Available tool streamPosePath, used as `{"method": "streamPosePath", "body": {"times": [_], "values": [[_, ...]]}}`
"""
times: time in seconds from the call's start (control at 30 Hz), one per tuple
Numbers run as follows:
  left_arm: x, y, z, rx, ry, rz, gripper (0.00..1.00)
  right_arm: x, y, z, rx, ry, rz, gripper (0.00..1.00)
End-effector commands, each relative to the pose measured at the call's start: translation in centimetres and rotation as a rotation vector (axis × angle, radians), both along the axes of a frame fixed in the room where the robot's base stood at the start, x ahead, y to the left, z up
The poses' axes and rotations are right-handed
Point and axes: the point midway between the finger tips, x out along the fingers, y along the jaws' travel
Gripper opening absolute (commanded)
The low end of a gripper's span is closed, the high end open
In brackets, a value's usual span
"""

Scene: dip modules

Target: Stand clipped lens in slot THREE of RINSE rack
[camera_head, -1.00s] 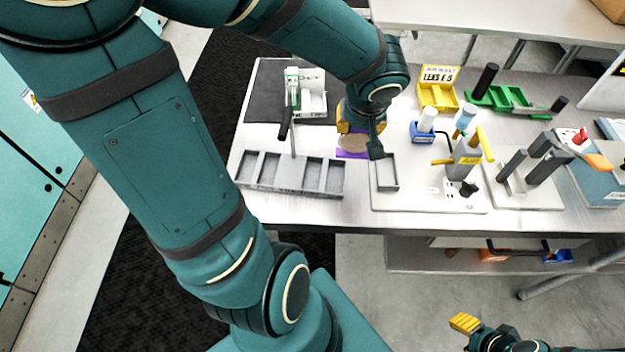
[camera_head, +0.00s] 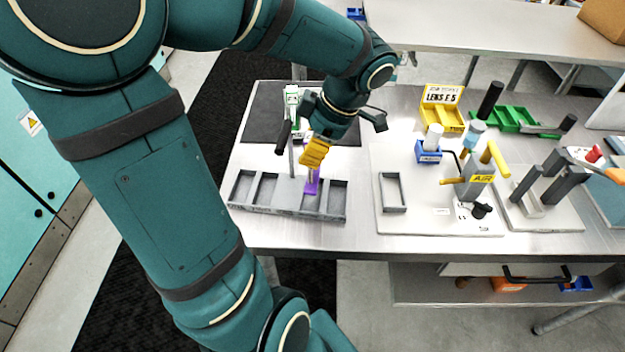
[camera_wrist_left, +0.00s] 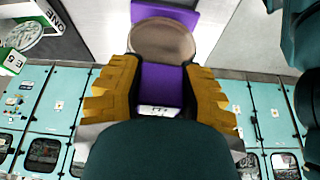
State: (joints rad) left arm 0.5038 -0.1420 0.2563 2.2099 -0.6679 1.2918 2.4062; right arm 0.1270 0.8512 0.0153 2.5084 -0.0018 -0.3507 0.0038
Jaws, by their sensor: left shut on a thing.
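My left gripper (camera_head: 314,152), with yellow fingers, is shut on a purple clip (camera_head: 312,184). In the left wrist view the purple clip (camera_wrist_left: 160,86) sits between both yellow fingers, with a round brownish lens (camera_wrist_left: 162,40) at its far end. The clip hangs over the grey compartmented rack (camera_head: 285,210), at the compartment just right of its plain middle section. I cannot tell whether it touches the rack or is inside the compartment. The lens is not clearly seen in the head view. The rack's front lettering is too small to read. My right gripper is out of view.
A thin upright post (camera_head: 291,158) stands behind the rack's middle, near my gripper. A green-and-white device (camera_head: 292,100) stands on a dark mat behind. Right of the rack, a white board (camera_head: 420,218) carries a small grey tray (camera_head: 393,192) and fixtures. Bare table lies between rack and board.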

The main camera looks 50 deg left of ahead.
Motion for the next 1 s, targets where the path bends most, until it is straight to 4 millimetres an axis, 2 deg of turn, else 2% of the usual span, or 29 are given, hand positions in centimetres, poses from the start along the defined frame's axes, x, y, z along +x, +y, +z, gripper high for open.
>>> {"method": "streamPosePath", "body": {"times": [0.47,0.97,1.0], "values": [[0.0,0.0,-5.9,0.0,0.002,-0.004,0.0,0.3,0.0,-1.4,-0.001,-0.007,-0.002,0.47],[0.0,0.0,-6.6,0.0,-0.002,-0.004,0.0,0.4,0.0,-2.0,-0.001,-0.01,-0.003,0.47],[0.0,0.0,-6.5,0.0,-0.001,-0.004,0.52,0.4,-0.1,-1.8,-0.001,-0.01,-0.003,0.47]]}}
